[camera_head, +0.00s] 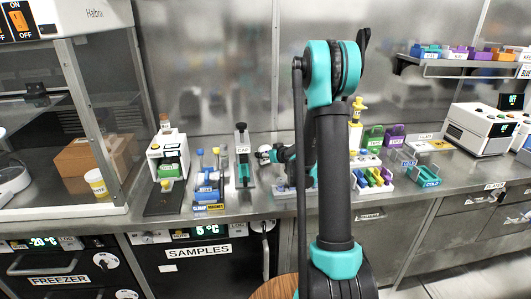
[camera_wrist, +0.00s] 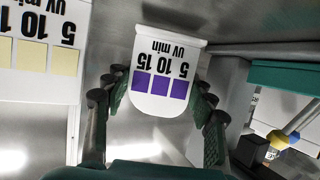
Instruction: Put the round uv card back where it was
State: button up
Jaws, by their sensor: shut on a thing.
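The round UV card (camera_wrist: 158,82) is white with a rounded end, three purple squares and the print "5 10 15 UV min". My gripper (camera_wrist: 160,98) is shut on it, with a dark finger at each side of the card. In the wrist view a second white card (camera_wrist: 38,42) with pale yellow squares and the same print lies to the left, apart from my fingers.
A green block (camera_wrist: 285,76) and a yellow-and-blue item (camera_wrist: 278,138) are at the right in the wrist view. On the bench stand a blue tube rack (camera_head: 208,187), a white rack of coloured items (camera_head: 372,178) and a white instrument (camera_head: 484,128).

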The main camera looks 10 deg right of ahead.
jog(key=shift+f, duration=0.35)
jog(key=o, duration=0.9)
jog(key=shift+c, duration=0.2)
jog(key=shift+r, duration=0.1)
jog(key=shift+r, duration=0.3)
jog(key=v, duration=0.7)
jog(key=shift+s+d+r, duration=0.1)
jog(key=shift+s+r, duration=0.15)
jog(key=shift+r, duration=0.1)
